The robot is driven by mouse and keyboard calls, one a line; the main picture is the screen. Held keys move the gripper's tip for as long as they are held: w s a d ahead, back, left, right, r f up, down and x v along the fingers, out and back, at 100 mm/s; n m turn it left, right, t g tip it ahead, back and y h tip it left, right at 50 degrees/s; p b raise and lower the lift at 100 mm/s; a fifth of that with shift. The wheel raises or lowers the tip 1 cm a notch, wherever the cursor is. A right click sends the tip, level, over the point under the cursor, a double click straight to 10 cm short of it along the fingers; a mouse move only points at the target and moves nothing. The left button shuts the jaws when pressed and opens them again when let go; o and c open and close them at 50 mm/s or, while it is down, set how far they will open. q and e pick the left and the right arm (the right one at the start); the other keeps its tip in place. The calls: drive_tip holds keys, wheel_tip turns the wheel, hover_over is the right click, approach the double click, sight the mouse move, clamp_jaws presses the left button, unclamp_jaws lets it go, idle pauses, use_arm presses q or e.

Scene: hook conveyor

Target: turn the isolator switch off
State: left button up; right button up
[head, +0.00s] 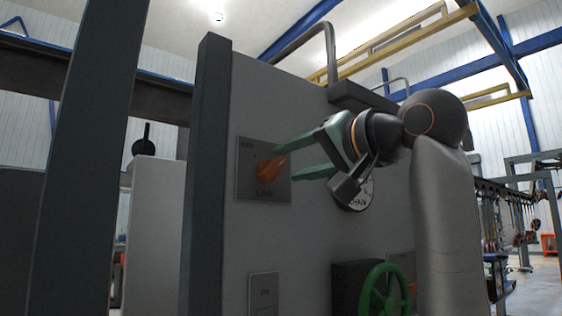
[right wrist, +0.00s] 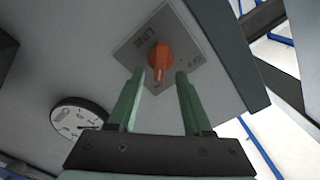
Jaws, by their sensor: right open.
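The isolator switch is an orange knob (head: 268,168) on a square grey plate (head: 248,188) lettered LINE, on the front of a grey cabinet. In the head view its grip slants from lower left to upper right. My right gripper (head: 288,163) is open, its two green fingers pointing at the knob from the right. In the right wrist view the fingertips (right wrist: 161,76) lie to either side of the lower end of the knob (right wrist: 159,55), with a gap on each side. I cannot tell whether a finger touches the plate. My left gripper is out of view.
A round dial (head: 355,193) marked CHAIN sits behind my right wrist. A green handwheel (head: 385,290) and a small plate (head: 263,292) are lower on the cabinet. A dark post (head: 206,170) stands at the cabinet's left edge. A bent rail (head: 331,50) rises above it.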

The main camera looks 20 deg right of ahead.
sight(279, 166)
drive_tip(key=shift+x, duration=1.9)
clamp_jaws()
